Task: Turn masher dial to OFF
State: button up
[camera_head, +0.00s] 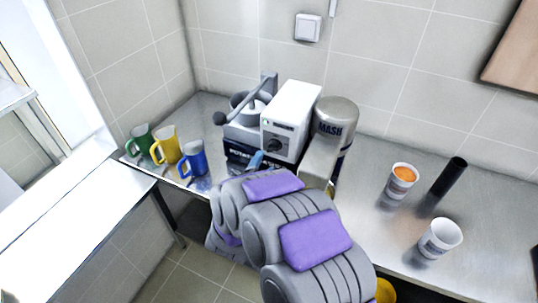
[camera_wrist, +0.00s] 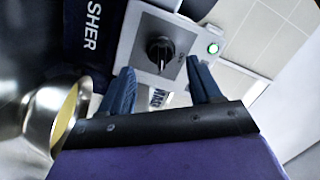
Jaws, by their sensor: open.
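The masher (camera_head: 287,122) stands on the steel counter against the wall, with a white control box. Its black dial (camera_wrist: 160,50) sits on a grey plate in the wrist view, and it shows small in the head view (camera_head: 275,142). A green lamp (camera_wrist: 213,48) glows to the right of the dial in the wrist view. My gripper (camera_wrist: 158,88) is open, its two blue fingers apart and empty. The dial appears between and beyond the fingertips, with no contact visible. In the head view my arm hides much of the gripper; a blue finger (camera_head: 257,158) shows.
Green (camera_head: 141,142), yellow (camera_head: 166,146) and blue (camera_head: 193,159) mugs stand left of the masher. A steel canister marked MASH (camera_head: 335,117) stands to its right. Two white cups (camera_head: 402,181) (camera_head: 440,238) and a black cylinder (camera_head: 449,177) are farther right. A metal bowl (camera_wrist: 45,112) is close at left.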

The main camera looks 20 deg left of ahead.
aim_at(273, 148)
jog(key=w, duration=0.6)
jog(key=shift+b, duration=0.4)
jog(key=shift+s+d+r, duration=0.1)
jog(key=shift+d, duration=0.1)
jog(key=c, duration=1)
